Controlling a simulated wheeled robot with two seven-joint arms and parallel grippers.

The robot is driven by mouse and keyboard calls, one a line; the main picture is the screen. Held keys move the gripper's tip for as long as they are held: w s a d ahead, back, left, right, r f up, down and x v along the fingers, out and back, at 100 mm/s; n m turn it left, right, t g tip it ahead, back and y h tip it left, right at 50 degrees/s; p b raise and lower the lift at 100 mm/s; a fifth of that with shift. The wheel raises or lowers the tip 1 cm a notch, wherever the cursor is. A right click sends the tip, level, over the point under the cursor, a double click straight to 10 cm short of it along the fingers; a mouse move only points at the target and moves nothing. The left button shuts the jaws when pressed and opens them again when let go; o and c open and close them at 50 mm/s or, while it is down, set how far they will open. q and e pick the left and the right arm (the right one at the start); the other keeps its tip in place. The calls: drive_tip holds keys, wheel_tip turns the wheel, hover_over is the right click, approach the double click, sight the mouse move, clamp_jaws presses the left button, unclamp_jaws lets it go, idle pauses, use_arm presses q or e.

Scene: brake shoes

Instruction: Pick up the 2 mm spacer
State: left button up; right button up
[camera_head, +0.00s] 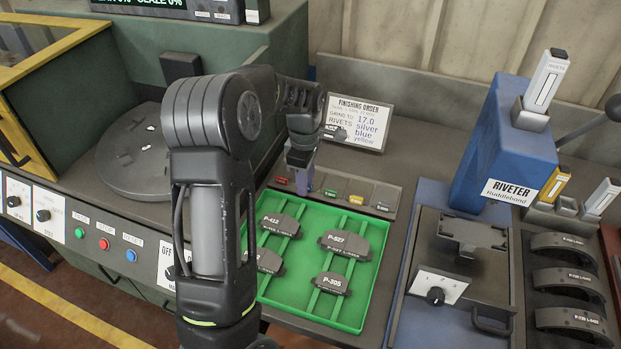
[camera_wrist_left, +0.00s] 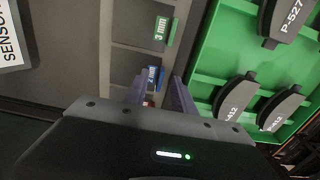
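The blue 2 mm spacer (camera_wrist_left: 152,76) lies in its rack slot and shows between the fingertips of my left gripper (camera_wrist_left: 158,88) in the left wrist view. The fingers stand apart, with the spacer not visibly clamped. In the head view my left gripper (camera_head: 303,172) points down at the spacer rack (camera_head: 310,205) between the red and green spacers and hides the blue one. The green 3 mm spacer (camera_wrist_left: 161,31) lies one slot over, and a red spacer (camera_wrist_left: 150,102) shows partly between the fingers. My right gripper is in neither view.
A green tray (camera_head: 372,262) with several brake pads lies right in front of the rack. A finishing order sign (camera_head: 356,120) stands behind it. The blue riveter (camera_head: 505,150) stands to the right, and a round grinder table (camera_head: 130,165) to the left.

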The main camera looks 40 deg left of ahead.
use_arm(q)
drive_tip(key=shift+c, duration=0.3)
clamp_jaws()
idle(0.3)
idle(1.1)
